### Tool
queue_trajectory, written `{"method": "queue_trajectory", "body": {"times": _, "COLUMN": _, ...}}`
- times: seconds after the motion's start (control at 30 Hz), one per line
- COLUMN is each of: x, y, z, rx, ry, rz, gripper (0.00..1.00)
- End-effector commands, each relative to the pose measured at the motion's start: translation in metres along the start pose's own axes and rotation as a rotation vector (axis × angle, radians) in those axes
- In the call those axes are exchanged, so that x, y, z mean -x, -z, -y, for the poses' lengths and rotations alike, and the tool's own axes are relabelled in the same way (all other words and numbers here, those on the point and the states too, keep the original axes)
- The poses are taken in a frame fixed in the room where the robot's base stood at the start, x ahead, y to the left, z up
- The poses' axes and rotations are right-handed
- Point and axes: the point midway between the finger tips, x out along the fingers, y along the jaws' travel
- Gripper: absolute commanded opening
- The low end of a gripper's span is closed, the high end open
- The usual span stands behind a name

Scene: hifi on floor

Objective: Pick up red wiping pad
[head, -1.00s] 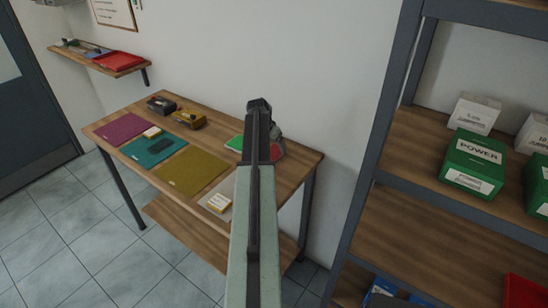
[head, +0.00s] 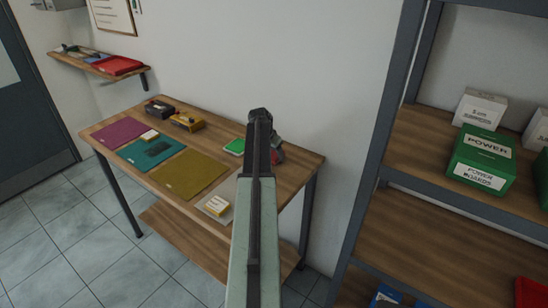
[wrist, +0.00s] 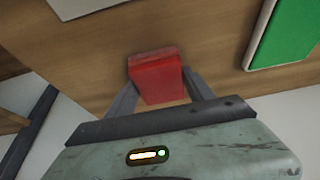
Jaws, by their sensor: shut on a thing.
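The red wiping pad (wrist: 156,66) is a small red block between my gripper's two fingers in the wrist view. My gripper (wrist: 158,84) is shut on it, with one finger along each side. Wood tabletop lies behind the pad; I cannot tell whether the pad still touches it.
A green pad (head: 235,147) lies on the table (head: 300,166) left of my arm. A shelf rack (head: 390,150) with boxes (head: 483,160) stands right.

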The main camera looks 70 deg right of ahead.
Motion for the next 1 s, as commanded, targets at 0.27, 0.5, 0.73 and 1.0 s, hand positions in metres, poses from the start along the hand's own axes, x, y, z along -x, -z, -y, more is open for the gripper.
{"method": "queue_trajectory", "body": {"times": 0.27, "x": 0.005, "y": 0.002, "z": 0.001, "rx": 0.001, "ry": 0.001, "rz": 0.000, "gripper": 0.21}}
{"method": "queue_trajectory", "body": {"times": 0.5, "x": 0.030, "y": 0.012, "z": 0.001, "rx": 0.001, "ry": 0.000, "rz": 0.000, "gripper": 0.21}}
{"method": "queue_trajectory", "body": {"times": 0.73, "x": 0.048, "y": -0.013, "z": -0.023, "rx": 0.001, "ry": 0.000, "rz": 0.000, "gripper": 0.21}}
{"method": "queue_trajectory", "body": {"times": 1.0, "x": 0.077, "y": -0.065, "z": -0.069, "rx": 0.000, "ry": 0.000, "rz": 0.000, "gripper": 0.21}}
